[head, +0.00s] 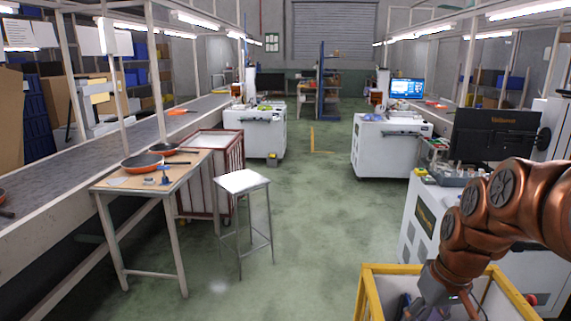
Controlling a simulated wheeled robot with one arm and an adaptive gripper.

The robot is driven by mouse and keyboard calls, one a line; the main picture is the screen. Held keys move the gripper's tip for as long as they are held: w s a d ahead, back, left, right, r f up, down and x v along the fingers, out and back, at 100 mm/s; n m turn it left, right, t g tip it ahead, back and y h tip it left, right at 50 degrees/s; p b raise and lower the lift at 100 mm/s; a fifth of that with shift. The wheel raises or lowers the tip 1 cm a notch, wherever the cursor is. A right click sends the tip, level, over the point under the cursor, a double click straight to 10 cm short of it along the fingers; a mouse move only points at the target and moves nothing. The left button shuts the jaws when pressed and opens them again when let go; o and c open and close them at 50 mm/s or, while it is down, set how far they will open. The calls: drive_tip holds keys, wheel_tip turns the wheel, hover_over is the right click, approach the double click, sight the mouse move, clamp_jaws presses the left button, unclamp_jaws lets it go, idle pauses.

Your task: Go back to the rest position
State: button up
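My copper-coloured arm comes in from the right edge and bends down toward the lower right. My gripper (430,303) is at the bottom of the view, over or inside the yellow-framed cart. Its fingertips are dark, small and partly cut off by the picture's lower edge, so I cannot tell whether it is open or shut, or whether it holds anything.
The yellow-framed cart (368,290) surrounds my gripper. A white workstation with a black monitor (497,134) stands close on the right. On the left are a wooden table (112,182) with pans (142,162), a stool (243,181) and a conveyor (40,180). The middle green floor is clear.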

drive_tip(key=s+a+f+g, duration=0.1)
drive_tip(key=s+a, duration=0.2)
drive_tip(key=s, duration=0.3)
drive_tip(key=s+a+f+g+h, duration=0.1)
drive_tip(key=s+a, duration=0.1)
drive_tip(key=s, duration=0.5)
drive_tip(key=s+a+f+m, duration=0.1)
drive_tip(key=s+a+f, duration=0.1)
drive_tip(key=s, duration=0.5)
drive_tip(key=shift+s+a+g+h+p, duration=0.2)
drive_tip(key=shift+a+g+h+p, duration=0.2)
drive_tip(key=shift+a, duration=0.4)
drive_tip(key=shift+c, duration=0.9)
drive_tip(key=shift+a, duration=0.1)
